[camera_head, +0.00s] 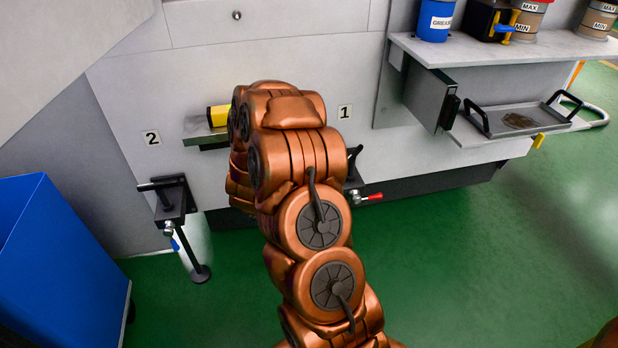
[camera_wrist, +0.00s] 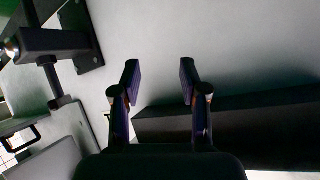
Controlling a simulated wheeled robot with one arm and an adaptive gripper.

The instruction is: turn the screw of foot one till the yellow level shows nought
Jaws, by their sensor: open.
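The yellow level (camera_head: 217,115) lies on a small ledge on the machine front; my arm hides its right part, and its reading is too small to tell. Foot one, beside the label "1" (camera_head: 344,111), is mostly hidden behind my arm; its red-ended lever (camera_head: 368,197) and a dark bit of its screw handle (camera_head: 354,155) show. My gripper is hidden in the head view. In the wrist view my gripper (camera_wrist: 160,78) is open and empty before a pale panel. A dark foot bracket with a screw (camera_wrist: 50,80) stands left of the fingers, apart from them.
Foot two (camera_head: 174,200), with a blue lever, stands left under the label "2" (camera_head: 151,138). A blue bin (camera_head: 60,250) is at far left. A shelf (camera_head: 500,48) with containers and a tray (camera_head: 515,120) are at right. Green floor is free at lower right.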

